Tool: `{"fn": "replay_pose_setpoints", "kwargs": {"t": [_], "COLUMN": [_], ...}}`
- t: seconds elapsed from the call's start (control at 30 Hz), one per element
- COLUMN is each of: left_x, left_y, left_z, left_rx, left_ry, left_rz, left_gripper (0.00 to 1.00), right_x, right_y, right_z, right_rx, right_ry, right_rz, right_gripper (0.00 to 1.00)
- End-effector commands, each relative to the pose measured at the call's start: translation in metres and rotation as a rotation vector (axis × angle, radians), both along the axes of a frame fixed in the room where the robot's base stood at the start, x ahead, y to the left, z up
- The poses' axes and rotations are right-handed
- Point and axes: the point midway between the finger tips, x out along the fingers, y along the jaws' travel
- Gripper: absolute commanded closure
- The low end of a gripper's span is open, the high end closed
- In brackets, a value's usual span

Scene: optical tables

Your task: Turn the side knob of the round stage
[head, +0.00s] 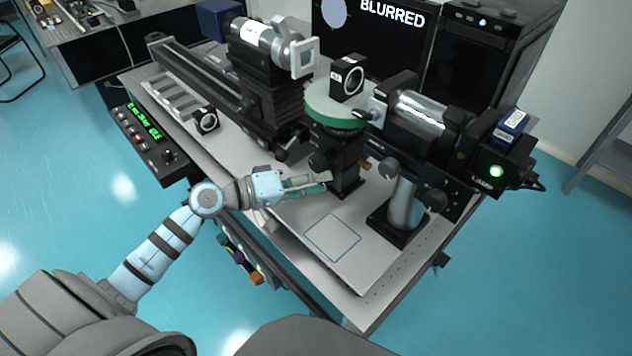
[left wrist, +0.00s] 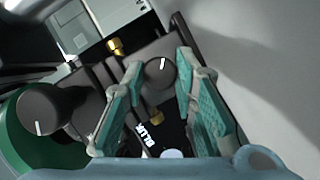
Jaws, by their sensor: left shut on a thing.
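The round stage (head: 331,104) has a green top disc and sits on a black post on the table's board. In the left wrist view the edge of its green disc (left wrist: 14,152) shows at the left. My left gripper (head: 328,181) reaches in from the left, low beside the post. In the left wrist view my left gripper (left wrist: 160,68) has its fingers on both sides of a small dark knob (left wrist: 158,76) with a white mark, shut on it. A larger dark knob (left wrist: 48,112), also with a white mark, is to the left, apart from the fingers. My right gripper is not in view.
A black-framed optic (head: 347,78) stands on the disc. A lens tube (head: 425,113) on a post is at the right, and a large barrel (head: 255,38) at the left back. A small ring mount (head: 206,121) stands at the left. A marked square (head: 333,238) on the board is empty.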

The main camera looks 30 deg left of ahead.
Motion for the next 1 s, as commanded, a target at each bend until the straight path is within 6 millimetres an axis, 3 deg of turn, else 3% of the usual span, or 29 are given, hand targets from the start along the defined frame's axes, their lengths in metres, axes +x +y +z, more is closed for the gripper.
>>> {"fn": "replay_pose_setpoints", "kwargs": {"t": [0.27,0.3,0.4,0.73,1.0], "left_x": [0.0,0.0,0.0,-0.002,-0.041], "left_y": [0.0,0.0,0.0,0.002,0.033], "left_z": [0.0,0.0,0.0,0.0,0.008], "left_rx": [0.0,0.0,0.001,0.004,0.01], "left_ry": [0.0,0.0,0.0,0.0,0.008], "left_rz": [0.0,0.0,0.0,-0.001,-0.002], "left_gripper": [1.0,0.69,0.54,0.54,0.54], "right_x": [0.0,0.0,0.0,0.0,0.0], "right_y": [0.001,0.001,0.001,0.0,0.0], "right_z": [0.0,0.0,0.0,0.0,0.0], "right_rx": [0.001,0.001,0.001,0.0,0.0], "right_ry": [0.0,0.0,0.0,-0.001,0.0], "right_rz": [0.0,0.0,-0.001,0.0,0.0], "right_gripper": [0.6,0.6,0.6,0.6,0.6]}}
